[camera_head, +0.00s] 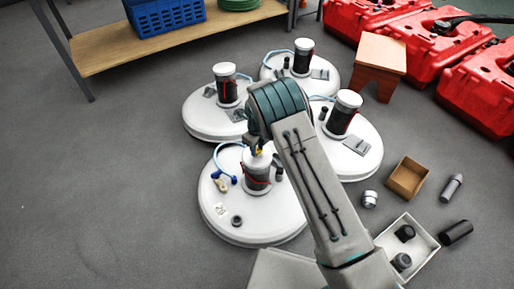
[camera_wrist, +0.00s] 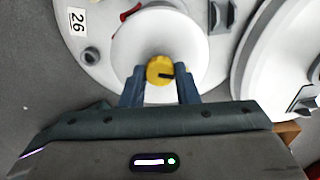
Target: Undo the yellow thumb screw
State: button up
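The yellow thumb screw (camera_wrist: 160,70) is a round knob with a dark slot mark, on top of the white cap (camera_wrist: 192,48) of the canister. In the head view, a small bit of the yellow screw (camera_head: 259,152) shows on the canister (camera_head: 257,175) of the nearest tank (camera_head: 240,228), labelled 26. My gripper (camera_wrist: 160,76) is over the cap, with one blue-grey finger on each side of the knob. The fingertips are very close to it; I cannot tell whether they touch. My arm hides part of the canister top in the head view.
Three similar white tanks with canisters stand close behind, including one at the right (camera_head: 357,150). A brown stool (camera_head: 379,58), an open box (camera_head: 408,178), a grey tray (camera_head: 424,237) and loose cylinders lie to the right. The floor at left is clear.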

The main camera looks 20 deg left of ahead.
jog(key=shift+c, duration=0.6)
jog(key=shift+n, duration=0.3)
